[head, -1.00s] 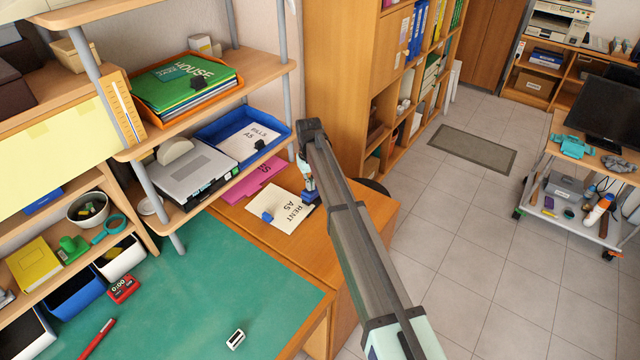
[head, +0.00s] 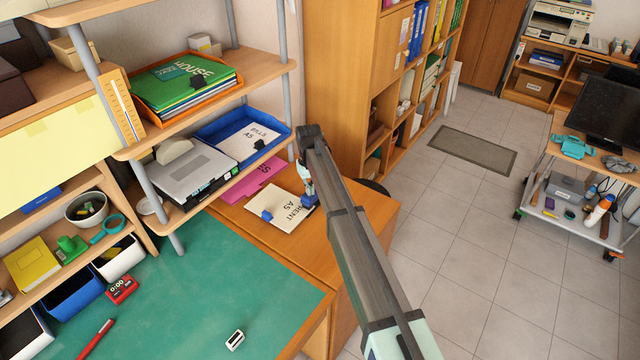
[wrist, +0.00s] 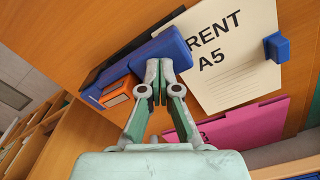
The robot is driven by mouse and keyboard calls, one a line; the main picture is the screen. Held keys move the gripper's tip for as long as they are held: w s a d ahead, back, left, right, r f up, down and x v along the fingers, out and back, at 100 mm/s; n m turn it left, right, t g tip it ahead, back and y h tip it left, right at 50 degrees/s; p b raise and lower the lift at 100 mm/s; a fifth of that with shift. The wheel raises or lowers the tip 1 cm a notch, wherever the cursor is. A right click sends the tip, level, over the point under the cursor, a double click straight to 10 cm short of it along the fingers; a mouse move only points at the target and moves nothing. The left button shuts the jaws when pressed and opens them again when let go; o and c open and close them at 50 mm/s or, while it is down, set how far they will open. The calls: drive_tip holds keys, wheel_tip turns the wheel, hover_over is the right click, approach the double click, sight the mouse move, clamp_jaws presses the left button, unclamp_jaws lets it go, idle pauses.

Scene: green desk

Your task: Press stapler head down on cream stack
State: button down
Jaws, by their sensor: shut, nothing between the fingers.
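The cream stack (head: 290,212), marked RENT A5, lies flat on the wooden top with a blue clip (head: 266,216) on its edge. It also shows in the wrist view (wrist: 228,62). The blue stapler (head: 309,202) is at the stack's edge on the arm's side. In the wrist view the stapler (wrist: 146,53) runs diagonally, one end over the stack's edge. My gripper (wrist: 159,82) is shut and empty, its fingertips at the stapler's upper body near that end. Contact is hard to confirm. In the head view my arm partly hides the gripper and stapler.
A pink stack (head: 252,180) lies beside the cream one. The shelf holding a blue tray (head: 284,133) and its post (head: 292,110) stand close behind. A tall bookcase (head: 345,60) rises to the right. The green desk mat (head: 200,275) is mostly clear.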

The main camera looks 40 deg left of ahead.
drive_tip(key=shift+w+r, duration=0.1)
idle(0.3)
drive_tip(key=shift+w+r, duration=0.1)
drive_tip(key=shift+r, duration=0.35)
drive_tip(key=shift+w+r+p, duration=0.15)
drive_tip(key=shift+r+p, duration=0.3)
drive_tip(key=shift+r, duration=0.1)
idle(0.6)
wheel_tip(320, 180, up, 7)
drive_tip(key=p, duration=0.2)
drive_tip(key=shift+p, duration=0.35)
idle(0.5)
